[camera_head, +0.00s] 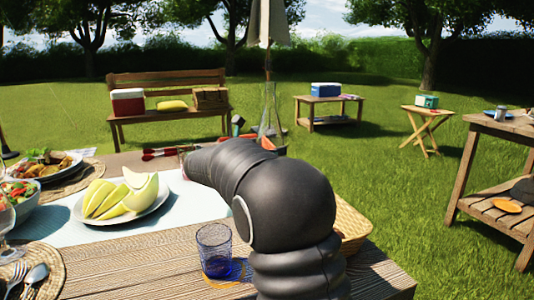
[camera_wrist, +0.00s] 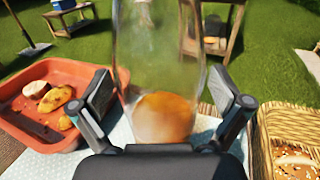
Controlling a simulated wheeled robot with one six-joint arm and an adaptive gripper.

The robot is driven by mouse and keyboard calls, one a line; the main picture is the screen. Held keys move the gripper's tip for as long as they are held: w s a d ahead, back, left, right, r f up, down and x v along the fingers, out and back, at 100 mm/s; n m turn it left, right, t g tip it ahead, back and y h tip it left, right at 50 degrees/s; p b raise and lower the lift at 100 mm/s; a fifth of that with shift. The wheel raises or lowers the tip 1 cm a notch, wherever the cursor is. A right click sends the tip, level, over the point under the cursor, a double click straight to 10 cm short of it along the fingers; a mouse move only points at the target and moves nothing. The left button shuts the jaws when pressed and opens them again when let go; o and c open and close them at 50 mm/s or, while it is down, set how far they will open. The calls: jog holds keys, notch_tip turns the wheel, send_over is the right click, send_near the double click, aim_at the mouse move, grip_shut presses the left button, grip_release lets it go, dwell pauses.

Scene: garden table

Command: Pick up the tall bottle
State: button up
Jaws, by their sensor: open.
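The tall bottle (camera_wrist: 158,55) is clear glass and stands upright in the wrist view, between the two fingers of my gripper (camera_wrist: 166,95). Something orange shows low in it or through it; I cannot tell which. Its top is cut off by the frame. My gripper is open, with a finger on either side of the bottle and visible gaps beside the glass. In the head view the bottle (camera_head: 270,108) rises beyond my arm, which hides its base and most of my gripper.
In the wrist view, a red-orange tray (camera_wrist: 35,125) with bread lies left of the bottle and a wicker basket (camera_wrist: 262,150) lies right. In the head view, a blue glass (camera_head: 214,250) stands close to my arm, and a plate of melon slices (camera_head: 158,207) lies left.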

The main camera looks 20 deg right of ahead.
jog(key=shift+d, duration=0.1)
jog(key=c, duration=1.7)
jog(key=shift+r, duration=0.1)
jog(key=shift+r, duration=0.1)
